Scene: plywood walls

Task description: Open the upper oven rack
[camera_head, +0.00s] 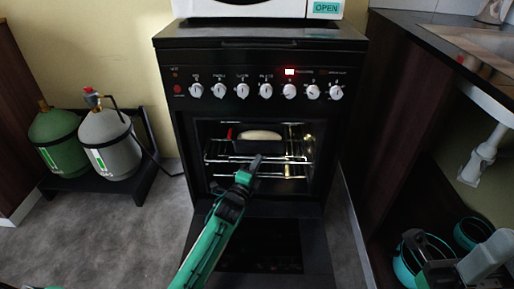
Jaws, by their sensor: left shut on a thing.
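The black oven (178,120) stands in the middle with its door (265,245) folded down. Inside, the upper oven rack (225,160) is a shiny wire shelf. A dark pan with a pale loaf (260,135) sits on it. My left gripper (256,163) reaches up from below over the open door and is shut on the front of the upper rack, near its middle. The gripper hides part of the front wires and the lower wires behind it. My right gripper does not show.
White knobs (243,90) line the oven's front panel. A green gas bottle (55,138) and a grey one (110,145) stand on a dark stand at left. A dark counter (440,45) with a sink stands at right. Grey floor is clear at left.

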